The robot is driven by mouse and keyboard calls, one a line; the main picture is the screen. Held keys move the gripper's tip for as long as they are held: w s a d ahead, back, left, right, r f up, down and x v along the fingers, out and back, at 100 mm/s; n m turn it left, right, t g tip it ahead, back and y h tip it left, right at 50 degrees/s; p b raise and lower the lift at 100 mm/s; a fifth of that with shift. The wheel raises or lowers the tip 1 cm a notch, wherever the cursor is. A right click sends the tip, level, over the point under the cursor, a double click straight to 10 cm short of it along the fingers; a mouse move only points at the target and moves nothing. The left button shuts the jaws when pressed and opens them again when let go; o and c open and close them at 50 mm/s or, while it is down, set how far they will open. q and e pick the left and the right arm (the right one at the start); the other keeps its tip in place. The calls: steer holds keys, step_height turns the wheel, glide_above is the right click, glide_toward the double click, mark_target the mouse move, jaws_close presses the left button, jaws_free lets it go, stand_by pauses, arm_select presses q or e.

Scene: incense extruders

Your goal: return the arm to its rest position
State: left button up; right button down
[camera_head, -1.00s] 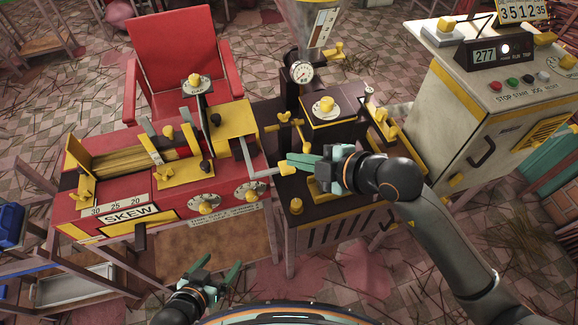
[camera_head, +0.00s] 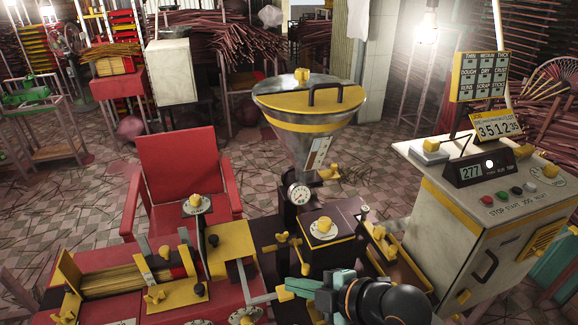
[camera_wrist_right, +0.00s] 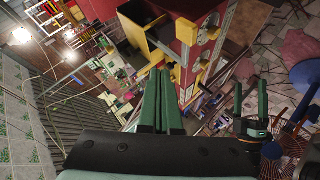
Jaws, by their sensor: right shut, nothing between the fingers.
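My right arm's gripper (camera_head: 303,284) is low in the head view, with its green fingers together and empty. Its tips are close to the yellow grip of a crank (camera_head: 259,299) on the red machine; I cannot tell whether they touch. In the right wrist view the shut fingers (camera_wrist_right: 160,74) point up the picture, next to a yellow part beside the red machine. My left gripper (camera_wrist_right: 250,101) shows at the right of that wrist view, its two green fingers apart with nothing seen between them. It is outside the head view.
The red extruder (camera_head: 205,302) and a dark block with a yellow knob (camera_head: 323,228) stand close around the right gripper. A steel hopper (camera_head: 302,140) rises behind. A control cabinet (camera_head: 470,225) stands right, a red chair (camera_head: 182,165) behind left.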

steer(key=s+a+r+m+t+y, duration=0.2)
steer(key=s+a+r+y, duration=0.15)
steer(key=y, duration=0.35)
steer(key=w+d+f+m+t+h, duration=0.2)
steer(key=d+f+m+t+h, duration=0.6)
steer(key=d+m, duration=0.5)
steer(key=s+d+f+m+g+h, duration=0.2)
steer(key=s+f, duration=0.4)
steer(key=f, duration=0.3)
steer(key=s+d+f+m+g+h, duration=0.2)
steer(key=s+f+g, duration=0.4)
steer(key=f, duration=0.4)
steer(key=shift+s+d+m+h, duration=0.4)
steer(key=shift+s+d+h, duration=0.1)
steer(key=shift+d+h, duration=0.45)
arm_select(q)
steer(key=shift+c, duration=0.4)
